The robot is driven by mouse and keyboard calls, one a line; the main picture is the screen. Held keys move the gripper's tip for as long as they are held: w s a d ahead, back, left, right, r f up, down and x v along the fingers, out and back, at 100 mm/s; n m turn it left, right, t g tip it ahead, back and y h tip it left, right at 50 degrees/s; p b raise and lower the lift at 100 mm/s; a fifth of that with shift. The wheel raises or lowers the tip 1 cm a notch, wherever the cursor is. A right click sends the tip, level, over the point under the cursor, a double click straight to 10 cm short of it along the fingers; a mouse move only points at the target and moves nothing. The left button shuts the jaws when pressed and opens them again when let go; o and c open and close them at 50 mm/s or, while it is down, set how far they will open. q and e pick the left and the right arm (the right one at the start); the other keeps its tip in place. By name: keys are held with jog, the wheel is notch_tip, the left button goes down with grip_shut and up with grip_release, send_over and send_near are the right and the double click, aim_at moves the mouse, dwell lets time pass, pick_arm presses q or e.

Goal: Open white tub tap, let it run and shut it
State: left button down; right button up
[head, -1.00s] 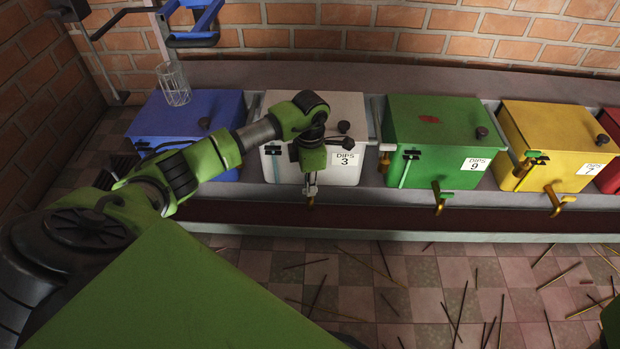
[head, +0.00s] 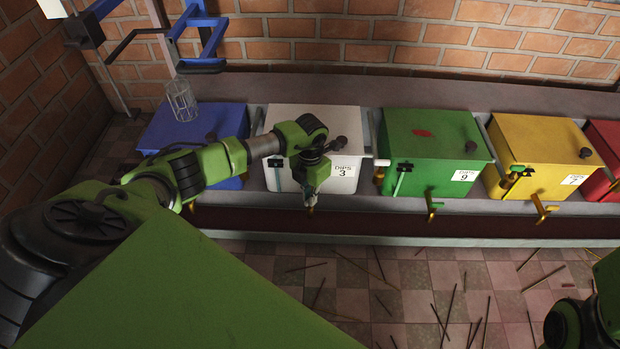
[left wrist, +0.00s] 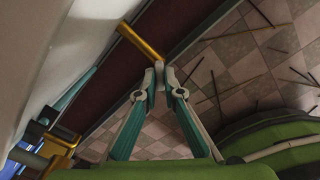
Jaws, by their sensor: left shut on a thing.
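The white tub (head: 286,175) with a "DIPS 3" label stands on a ledge between the blue and green tubs. Its brass tap (left wrist: 140,42) shows as a bar reaching the fingertips in the left wrist view. My left gripper (head: 309,201) is low at the tub's front, and my wrist hides part of the front and most of the tap in the head view. In the left wrist view, the left gripper (left wrist: 159,74) is shut on the tap's end. I cannot see any liquid running. My right gripper is not in view; only part of my right arm shows at lower right.
The blue tub (head: 190,122) stands left with a clear glass (head: 181,98) on it. The green tub (head: 430,135), yellow tub (head: 540,150) and a red tub (head: 606,140) stand right. A dark trough (head: 400,226) runs in front. Thin sticks litter the tiled floor.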

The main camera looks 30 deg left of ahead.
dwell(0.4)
pick_arm(q)
jog(key=c, duration=2.2)
grip_release()
jog(key=shift+o, duration=0.2)
notch_tip(320, 180, up, 12)
